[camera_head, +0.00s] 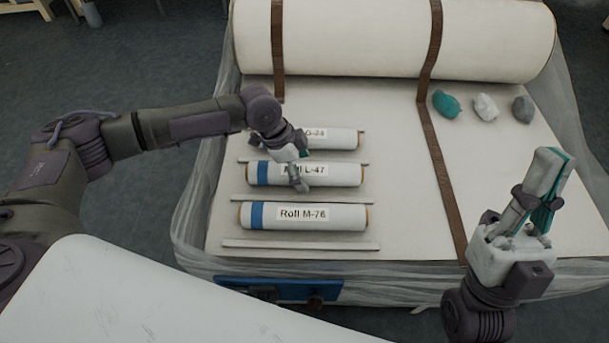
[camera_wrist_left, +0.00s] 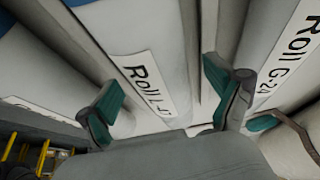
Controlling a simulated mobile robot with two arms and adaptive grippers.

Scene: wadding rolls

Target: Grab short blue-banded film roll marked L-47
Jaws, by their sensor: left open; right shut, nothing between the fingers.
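The L-47 roll (camera_head: 333,174) is a white film roll with a blue band at its left end. It lies between thin strips in the middle of three rolls. My left gripper (camera_head: 298,168) is open above it and covers part of its label. In the left wrist view the L-47 roll (camera_wrist_left: 121,45) passes between the open fingers (camera_wrist_left: 165,98); I cannot tell whether they touch it. My right gripper (camera_head: 550,175) is shut and empty, raised at the right, away from the rolls.
Roll M-76 (camera_head: 335,217) lies nearer and a G-marked roll (camera_head: 345,139) farther, partly hidden by my left gripper. A large white roll (camera_head: 350,38) spans the back. Brown straps (camera_head: 437,160) cross the bed. Teal (camera_head: 446,104), white and grey lumps sit at back right.

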